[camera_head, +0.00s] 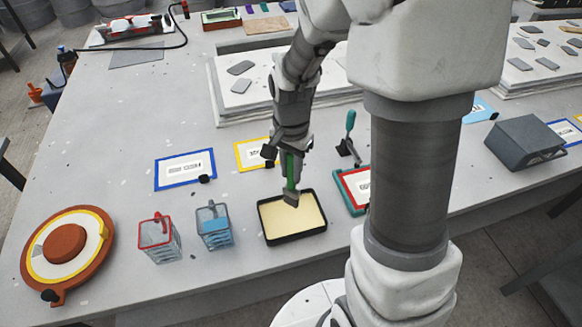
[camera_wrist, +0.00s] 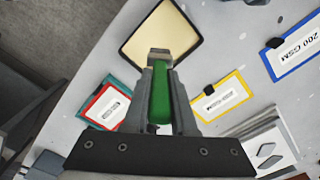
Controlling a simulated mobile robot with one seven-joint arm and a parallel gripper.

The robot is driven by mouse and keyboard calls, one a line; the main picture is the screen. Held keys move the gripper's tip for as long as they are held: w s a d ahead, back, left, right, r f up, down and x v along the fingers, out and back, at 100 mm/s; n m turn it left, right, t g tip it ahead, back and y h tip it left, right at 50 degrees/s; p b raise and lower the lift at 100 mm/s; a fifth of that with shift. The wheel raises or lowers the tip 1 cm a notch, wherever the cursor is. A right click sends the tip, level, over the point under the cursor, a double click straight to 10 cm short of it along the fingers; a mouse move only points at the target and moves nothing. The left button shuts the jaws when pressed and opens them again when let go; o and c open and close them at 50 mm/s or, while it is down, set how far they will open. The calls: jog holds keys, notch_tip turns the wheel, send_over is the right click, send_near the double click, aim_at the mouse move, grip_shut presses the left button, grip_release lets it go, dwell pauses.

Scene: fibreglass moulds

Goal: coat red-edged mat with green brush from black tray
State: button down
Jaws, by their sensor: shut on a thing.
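My gripper (camera_head: 289,160) is shut on the green brush (camera_head: 290,175) by its handle; the brush also shows between the fingers in the wrist view (camera_wrist: 160,95). The brush hangs head down over the black tray (camera_head: 298,238), which holds a pale yellow layer. The brush head overlaps this layer in the picture; I cannot tell whether it touches. The red-edged mat (camera_head: 350,189) lies right of the tray on a teal-rimmed base, partly hidden by my arm in the head view.
A teal-handled tool (camera_head: 349,130) stands behind the red-edged mat. Yellow-edged (camera_head: 243,163) and blue-edged (camera_head: 157,184) mats lie behind the tray. Red-rimmed (camera_head: 157,243) and blue (camera_head: 214,228) containers stand left of it, with an orange round mould (camera_head: 103,270) farther left. A grey block (camera_head: 525,143) stands right.

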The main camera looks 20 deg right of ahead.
aim_at(291, 189)
jog(key=shift+f+b, duration=2.7)
jog(key=shift+f, duration=1)
jog(key=shift+r, duration=0.1)
jog(key=shift+r+p, duration=1.7)
jog(key=shift+r, duration=0.5)
notch_tip(291, 189, up, 5)
jog(key=p, duration=0.4)
